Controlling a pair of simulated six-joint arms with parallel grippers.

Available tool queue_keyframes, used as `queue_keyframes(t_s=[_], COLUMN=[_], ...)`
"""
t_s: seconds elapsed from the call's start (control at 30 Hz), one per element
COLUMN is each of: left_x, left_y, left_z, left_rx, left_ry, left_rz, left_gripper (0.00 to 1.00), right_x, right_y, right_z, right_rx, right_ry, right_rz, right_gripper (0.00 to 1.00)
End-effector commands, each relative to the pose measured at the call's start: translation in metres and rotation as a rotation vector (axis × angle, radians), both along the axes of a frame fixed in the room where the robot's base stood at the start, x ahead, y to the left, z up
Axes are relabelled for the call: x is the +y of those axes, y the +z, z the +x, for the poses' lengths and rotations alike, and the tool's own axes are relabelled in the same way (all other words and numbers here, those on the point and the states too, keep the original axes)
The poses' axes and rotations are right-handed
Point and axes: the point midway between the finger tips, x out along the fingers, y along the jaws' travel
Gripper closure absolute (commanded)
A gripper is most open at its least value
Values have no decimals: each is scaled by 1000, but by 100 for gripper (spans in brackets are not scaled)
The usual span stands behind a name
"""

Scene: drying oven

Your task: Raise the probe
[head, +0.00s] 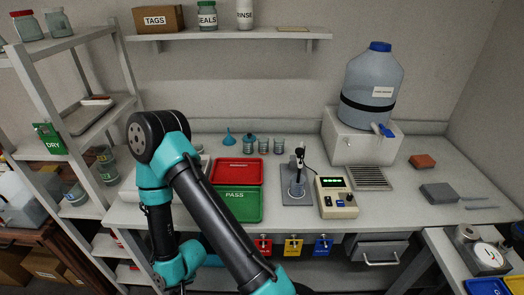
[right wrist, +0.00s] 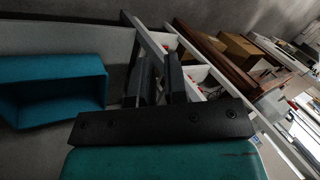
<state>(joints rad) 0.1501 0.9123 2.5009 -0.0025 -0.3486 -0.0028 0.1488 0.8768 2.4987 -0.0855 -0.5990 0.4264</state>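The probe (head: 299,160) is a slim dark and white stick. It stands upright at a small stand (head: 287,199) on the bench, its lower end at a clear beaker (head: 297,189). Whether its tip is in liquid is too small to tell. A beige meter (head: 336,198) with a dark display stands just right of it. My right gripper (right wrist: 161,75) shows two black fingers with a narrow empty gap. In the head view my right arm bends down at the left, far from the probe, and its fingers cannot be made out. My left gripper is not in view.
A red tray (head: 237,164) and a green PASS tray (head: 258,205) lie left of the stand. Several small beakers and a blue funnel (head: 229,137) stand behind. A large water jug (head: 371,82) sits on a white block at right. A shelf rack (head: 68,45) stands at left.

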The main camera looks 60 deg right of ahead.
Motion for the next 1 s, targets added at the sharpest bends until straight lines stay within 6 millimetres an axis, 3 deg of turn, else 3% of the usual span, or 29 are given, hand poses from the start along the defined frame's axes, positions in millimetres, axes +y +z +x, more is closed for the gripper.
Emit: queue_keyframes(t_s=[0.13, 0.5, 0.73, 1.0], left_x=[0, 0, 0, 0], left_y=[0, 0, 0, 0], left_z=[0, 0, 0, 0], left_rx=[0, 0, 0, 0], left_ry=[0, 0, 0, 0], left_rz=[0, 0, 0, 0], left_gripper=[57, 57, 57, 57], right_x=[-4, -12, -18, -25], right_y=[23, 104, 167, 230], right_z=[37, 110, 136, 146], right_rx=[-110, -324, -365, -297], right_ry=[-250, -755, -937, -987], right_rz=[125, 668, 1138, 1651], right_gripper=[100, 100, 100, 100])
